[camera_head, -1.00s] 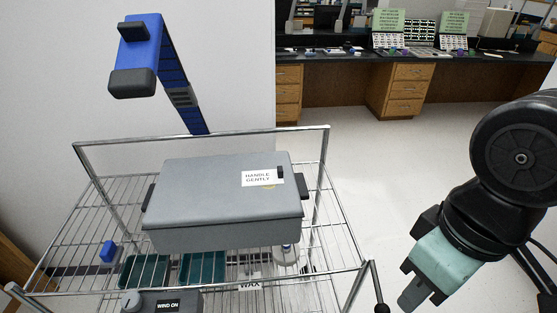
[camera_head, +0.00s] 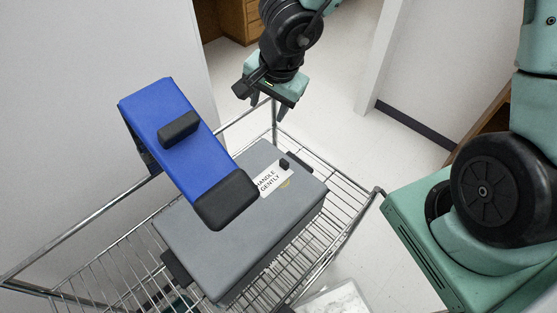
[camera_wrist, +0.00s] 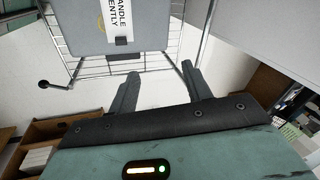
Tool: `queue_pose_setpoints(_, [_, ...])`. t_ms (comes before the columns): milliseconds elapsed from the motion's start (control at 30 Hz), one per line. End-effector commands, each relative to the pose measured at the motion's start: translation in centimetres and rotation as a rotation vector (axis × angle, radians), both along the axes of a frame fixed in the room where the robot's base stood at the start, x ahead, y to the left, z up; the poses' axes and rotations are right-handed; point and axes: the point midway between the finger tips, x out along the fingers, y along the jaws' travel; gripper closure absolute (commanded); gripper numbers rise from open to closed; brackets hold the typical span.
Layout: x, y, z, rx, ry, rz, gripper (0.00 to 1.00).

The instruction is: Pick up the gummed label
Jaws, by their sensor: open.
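A white label (camera_head: 269,181) reading "HANDLE GENTLY" lies on the lid of the grey box (camera_head: 215,215), near a lid edge. A small black block sits at the label's end. The label also shows at the top of the wrist view (camera_wrist: 117,20), cut off by the frame edge. I cannot tell whether this is the gummed label. My gripper (camera_head: 269,108) is open and empty, above the floor side of the cart, apart from the box. In the wrist view my gripper's fingers (camera_wrist: 160,72) are spread, with floor between them.
The box stands on a wire cart (camera_head: 335,178) with metal rails. A white wall is at left; open floor (camera_head: 330,100) lies beyond the cart.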

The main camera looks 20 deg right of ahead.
Motion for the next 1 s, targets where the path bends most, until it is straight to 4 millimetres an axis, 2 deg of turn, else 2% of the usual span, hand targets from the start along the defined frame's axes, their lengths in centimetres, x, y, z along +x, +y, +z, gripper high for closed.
queue_pose_setpoints(33, [-0.4,-1.3,0.6,-0.011,0.066,-0.08,0.51])
queue_pose_setpoints(133, [-1.6,-2.8,0.5,-0.03,0.174,-0.189,0.51])
queue_pose_setpoints(267, [-2.8,-3.6,0.4,-0.04,0.263,-0.258,0.51])
queue_pose_setpoints(367, [-3.2,-3.7,-0.5,-0.042,0.288,-0.274,0.51])
queue_pose_setpoints(800, [-3.3,-3.7,-9.4,-0.045,0.289,-0.273,0.51])
queue_pose_setpoints(1000, [-3.2,-3.7,-11.6,-0.043,0.287,-0.275,0.51])
